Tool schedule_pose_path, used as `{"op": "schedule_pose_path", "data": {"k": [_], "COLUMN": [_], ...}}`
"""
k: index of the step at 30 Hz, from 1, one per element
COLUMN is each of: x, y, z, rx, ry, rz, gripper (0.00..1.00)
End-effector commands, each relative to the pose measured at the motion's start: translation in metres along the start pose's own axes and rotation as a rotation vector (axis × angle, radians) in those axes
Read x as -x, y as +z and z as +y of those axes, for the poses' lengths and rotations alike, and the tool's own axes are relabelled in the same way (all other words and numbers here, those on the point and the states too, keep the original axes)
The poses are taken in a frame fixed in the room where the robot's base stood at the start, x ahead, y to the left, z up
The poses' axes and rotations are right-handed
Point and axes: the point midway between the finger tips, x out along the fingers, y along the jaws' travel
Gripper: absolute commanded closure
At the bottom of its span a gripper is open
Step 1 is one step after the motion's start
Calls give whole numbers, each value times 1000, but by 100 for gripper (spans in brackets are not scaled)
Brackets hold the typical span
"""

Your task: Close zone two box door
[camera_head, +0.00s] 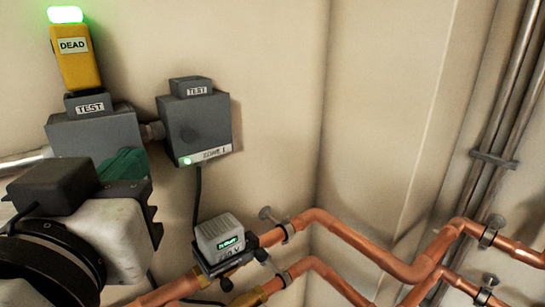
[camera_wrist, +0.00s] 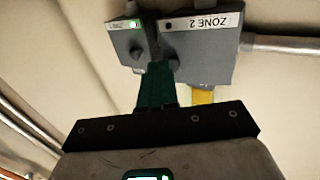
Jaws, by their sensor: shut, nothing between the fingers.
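The zone two box (camera_head: 95,132) is a grey box on the wall at the left, its lower part hidden behind my arm. In the wrist view the box (camera_wrist: 203,50) shows upside down with a "ZONE 2" label. I cannot tell how far its door stands open. My gripper (camera_head: 124,164) has green fingers just in front of the box's lower right. In the wrist view my gripper (camera_wrist: 158,72) is shut and empty, its tips near the box's edge. Whether they touch it is unclear.
A grey zone one box (camera_head: 195,125) with a green light hangs close by on the right. A yellow "DEAD" tester (camera_head: 76,58) stands on the test block above the zone two box. A valve actuator (camera_head: 222,242) and copper pipes (camera_head: 365,246) run below.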

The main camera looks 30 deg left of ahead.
Motion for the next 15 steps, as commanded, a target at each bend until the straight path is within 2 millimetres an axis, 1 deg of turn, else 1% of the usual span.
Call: {"op": "schedule_pose_path", "data": {"k": [6,15], "x": [-13,-22], "y": [0,0], "z": [4,5], "rx": [1,-1], "ry": [3,3], "rz": [0,0], "gripper": [100,100]}}
